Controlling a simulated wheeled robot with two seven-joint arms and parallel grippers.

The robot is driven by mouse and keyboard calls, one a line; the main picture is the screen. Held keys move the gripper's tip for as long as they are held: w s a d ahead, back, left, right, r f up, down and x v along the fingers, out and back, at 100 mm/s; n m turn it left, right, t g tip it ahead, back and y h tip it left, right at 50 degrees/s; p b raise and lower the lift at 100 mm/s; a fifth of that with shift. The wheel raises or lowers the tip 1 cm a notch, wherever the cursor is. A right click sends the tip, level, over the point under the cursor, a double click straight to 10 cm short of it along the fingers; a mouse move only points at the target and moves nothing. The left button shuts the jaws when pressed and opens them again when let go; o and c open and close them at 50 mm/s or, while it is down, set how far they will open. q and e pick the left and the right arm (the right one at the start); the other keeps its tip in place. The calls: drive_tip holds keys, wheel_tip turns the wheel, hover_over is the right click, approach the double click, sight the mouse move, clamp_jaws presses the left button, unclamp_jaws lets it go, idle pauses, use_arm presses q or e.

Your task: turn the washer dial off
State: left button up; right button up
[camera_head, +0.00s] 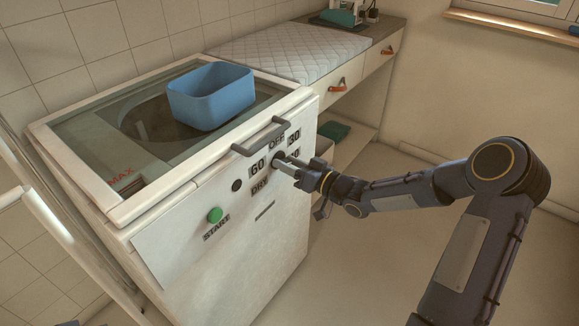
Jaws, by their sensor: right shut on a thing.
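The white washer (240,240) stands at the left, its front panel facing right and toward me. The washer dial (278,156) is a small dark knob on the upper right of that panel, ringed by the labels OFF, 30, 60 and DRY. My right gripper (287,164) reaches in from the right and its fingers are shut on the dial. The fingers hide much of the dial, so I cannot tell its exact setting. My left gripper is not in view.
A blue bin (211,97) sits on the washer's glass lid, behind a grey handle (262,136). A green START button (215,214) is lower left on the panel. A counter with a quilted mat (290,50) and drawers stands behind. The floor at the right is clear.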

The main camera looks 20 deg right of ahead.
drive_tip(key=shift+s+a+f+n+b, duration=0.1)
drive_tip(key=shift+n+b, duration=3.2)
drive_tip(key=shift+n, duration=0.45)
drive_tip(key=shift+s+a+f+n+b, duration=0.1)
drive_tip(key=shift+n+b, duration=3.25)
drive_tip(key=shift+n, duration=0.35)
drive_tip(key=shift+a+f+n+b, duration=0.1)
drive_tip(key=shift+n+b, duration=3.2)
drive_tip(key=shift+n, duration=0.45)
drive_tip(key=o, duration=1)
drive_tip(key=shift+d, duration=0.1)
drive_tip(key=shift+r, duration=0.1)
